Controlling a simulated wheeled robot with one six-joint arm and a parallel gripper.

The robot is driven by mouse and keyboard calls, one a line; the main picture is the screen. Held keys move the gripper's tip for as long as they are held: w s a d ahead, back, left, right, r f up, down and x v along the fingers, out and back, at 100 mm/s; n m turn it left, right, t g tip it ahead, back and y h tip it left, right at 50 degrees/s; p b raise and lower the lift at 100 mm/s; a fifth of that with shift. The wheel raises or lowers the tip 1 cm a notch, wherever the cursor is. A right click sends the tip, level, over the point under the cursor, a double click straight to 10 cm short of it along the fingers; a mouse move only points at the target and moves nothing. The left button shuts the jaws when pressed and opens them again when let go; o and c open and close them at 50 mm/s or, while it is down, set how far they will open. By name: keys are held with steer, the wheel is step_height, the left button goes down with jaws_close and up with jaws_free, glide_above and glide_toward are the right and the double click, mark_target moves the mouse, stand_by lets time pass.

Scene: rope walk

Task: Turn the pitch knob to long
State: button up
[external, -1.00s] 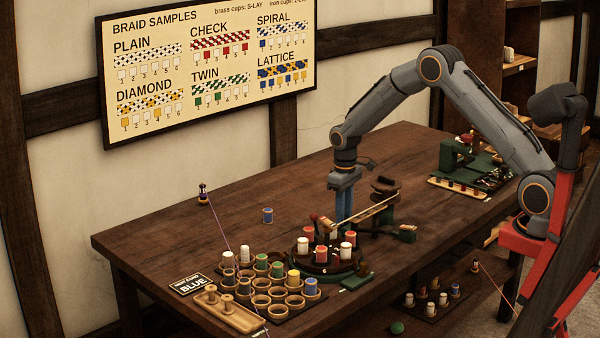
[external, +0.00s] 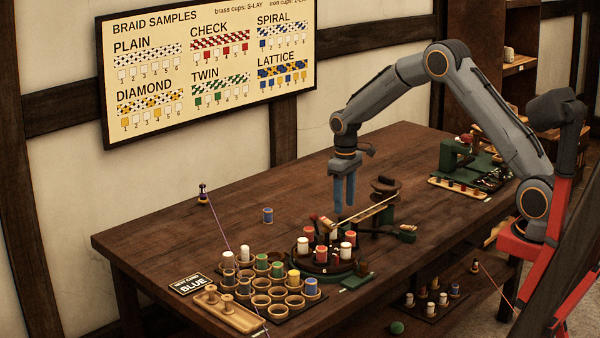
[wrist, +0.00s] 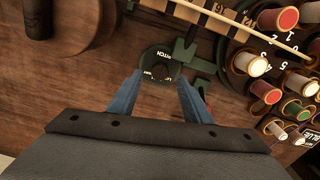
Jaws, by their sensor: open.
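The pitch knob (wrist: 160,72) is a small dark round knob on a green plate marked "PITCH" in the wrist view. It sits between and just beyond my two blue fingertips. Letters show beside the knob, but I cannot read its setting. My gripper (external: 343,211) is open and empty, pointing down above the braiding machine in the external view; it also shows in the wrist view (wrist: 162,84). A gap shows between the fingers and I see no contact with the knob. In the external view I cannot make out the knob.
The round carousel (external: 302,262) with red and white bobbins stands left of my gripper. A pale rod (external: 363,215) slants close by. The table's back middle is clear.

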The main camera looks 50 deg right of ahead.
mark_target(344, 218)
step_height(344, 218, up, 3)
steer(key=shift+r+b, duration=0.1)
steer(key=shift+b, duration=0.2)
steer(key=shift+r, duration=0.1)
steer(key=shift+s, duration=0.15)
steer(key=s+a+m, duration=0.1)
steer(key=s, duration=3.2)
steer(key=shift+a+r+m+t, duration=0.25)
steer(key=shift+r+m+t, duration=0.1)
steer(key=shift+m+t, duration=0.05)
steer(key=shift+s+r, duration=0.1)
step_height(344, 218, up, 7)
steer(key=t+p, duration=0.1)
steer(key=p, duration=0.5)
